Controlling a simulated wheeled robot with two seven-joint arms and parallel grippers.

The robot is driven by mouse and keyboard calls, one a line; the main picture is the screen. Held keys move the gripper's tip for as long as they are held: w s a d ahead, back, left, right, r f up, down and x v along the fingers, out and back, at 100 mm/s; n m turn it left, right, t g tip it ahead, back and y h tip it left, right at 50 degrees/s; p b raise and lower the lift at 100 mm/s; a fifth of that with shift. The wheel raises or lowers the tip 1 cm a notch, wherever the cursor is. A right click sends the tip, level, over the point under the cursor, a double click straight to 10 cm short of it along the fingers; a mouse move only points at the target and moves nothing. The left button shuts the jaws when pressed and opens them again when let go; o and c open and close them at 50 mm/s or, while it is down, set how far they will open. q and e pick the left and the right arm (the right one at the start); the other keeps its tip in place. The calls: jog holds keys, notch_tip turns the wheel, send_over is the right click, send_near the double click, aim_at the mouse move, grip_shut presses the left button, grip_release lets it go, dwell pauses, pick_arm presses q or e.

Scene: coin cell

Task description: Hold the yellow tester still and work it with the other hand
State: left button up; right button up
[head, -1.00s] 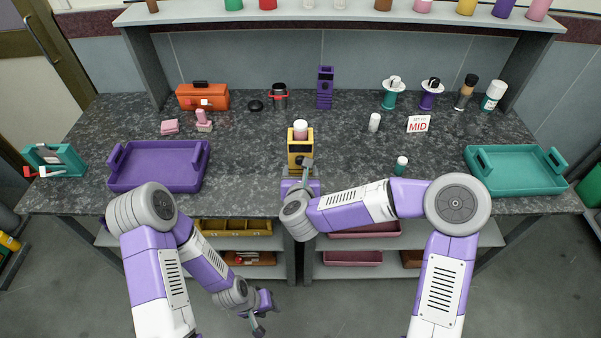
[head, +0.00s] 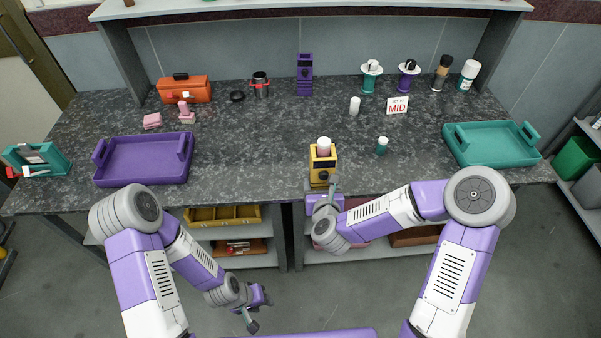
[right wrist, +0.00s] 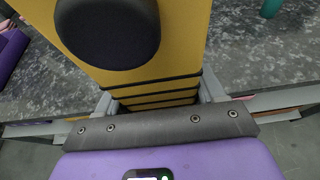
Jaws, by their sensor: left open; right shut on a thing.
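The yellow tester (head: 323,172) stands upright near the front edge of the bench, with a white-and-pink cylinder (head: 324,146) at its top. My right gripper (head: 322,190) is shut on its lower part from the front. The right wrist view shows the yellow body (right wrist: 185,45) with a large black knob (right wrist: 108,30) and dark ribs between the fingers (right wrist: 160,98). I cannot tell whether its base touches the bench. My left gripper (head: 254,308) is open and empty, low in front of the bench and apart from the tester.
A purple tray (head: 145,182) lies left and a teal tray (head: 495,157) right. A small teal bottle (head: 382,146) stands right of the tester. A MID sign (head: 397,105), white bottle (head: 355,106) and purple device (head: 304,75) stand behind.

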jog(key=s+d+f, duration=0.3)
jog(key=d+f, duration=0.1)
jog(key=d, duration=0.4)
jog(key=shift+f, duration=0.15)
